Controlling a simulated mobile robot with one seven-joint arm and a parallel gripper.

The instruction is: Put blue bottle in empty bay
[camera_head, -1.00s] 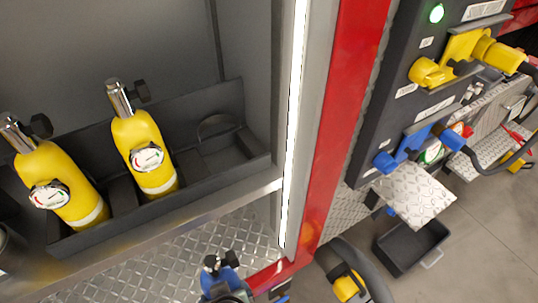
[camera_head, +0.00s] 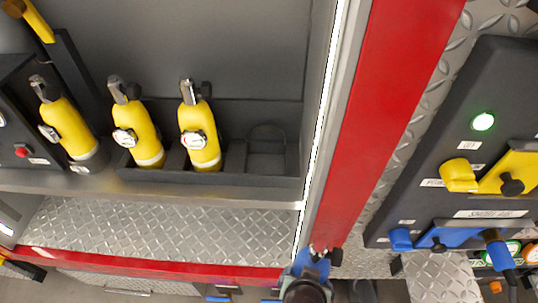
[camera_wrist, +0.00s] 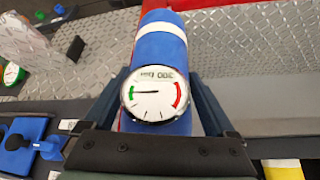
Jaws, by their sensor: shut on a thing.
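A blue bottle (camera_head: 313,262) with a dark valve shows at the lower middle of the head view, beside the red post. In the wrist view the blue bottle (camera_wrist: 160,50) has a white band and a round gauge, and lies between my gripper's (camera_wrist: 160,88) two dark fingers. My gripper is shut on it. In the head view the bottle's lower part is hidden. The empty bay (camera_head: 266,165) is at the right end of the dark rack (camera_head: 235,180), up and left of the bottle. Yellow bottles (camera_head: 203,135) stand in the rack, left of that bay.
The red post (camera_head: 375,120) and a bright light strip (camera_head: 325,100) edge the compartment on the right. A shelf lip (camera_head: 150,190) runs before the rack. A panel (camera_head: 450,150) with yellow and blue fittings is at the right. Tread plate (camera_head: 150,228) below the shelf is clear.

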